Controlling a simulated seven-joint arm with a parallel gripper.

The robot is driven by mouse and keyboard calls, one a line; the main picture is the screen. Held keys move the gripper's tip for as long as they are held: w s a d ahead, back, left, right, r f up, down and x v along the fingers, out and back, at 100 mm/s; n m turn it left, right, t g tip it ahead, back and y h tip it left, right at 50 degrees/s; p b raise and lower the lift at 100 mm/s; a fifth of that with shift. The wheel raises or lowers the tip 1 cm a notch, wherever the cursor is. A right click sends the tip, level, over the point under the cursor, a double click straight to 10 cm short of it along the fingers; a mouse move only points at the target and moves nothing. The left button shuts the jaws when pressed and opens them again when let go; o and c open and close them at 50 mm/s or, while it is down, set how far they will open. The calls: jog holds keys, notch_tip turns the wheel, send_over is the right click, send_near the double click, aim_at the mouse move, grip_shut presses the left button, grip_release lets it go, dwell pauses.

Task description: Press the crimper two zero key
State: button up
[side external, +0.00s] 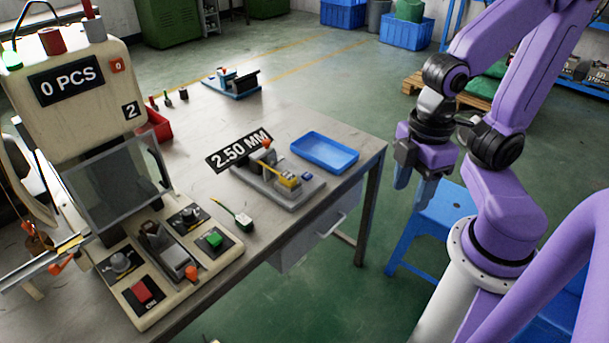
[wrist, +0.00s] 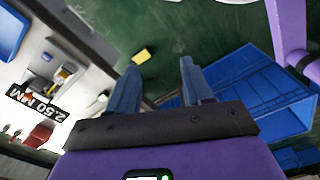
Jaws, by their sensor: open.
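The crimper (side external: 60,125) is a cream machine at the left of the side external view. Its black display reads "0 PCS", and a plate below reads "2". A small red key marked "0" (side external: 117,65) sits right of the display. My gripper (side external: 414,186) hangs off the right end of the bench, fingers pointing down, far from the key. In the wrist view my gripper (wrist: 158,70) shows two blue fingers apart with nothing between them. The crimper and its zero key are out of the wrist view.
On the bench (side external: 290,225) stand a blue tray (side external: 325,152), a grey fixture (side external: 280,185) with a "2.50 MM" sign, and a red bin (side external: 155,125). The crimper has a clear guard (side external: 115,185), a green button (side external: 214,239) and a red switch (side external: 143,291). A blue stool (side external: 445,207) stands below my gripper.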

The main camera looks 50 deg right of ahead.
dwell(0.3)
grip_shut()
dwell(1.6)
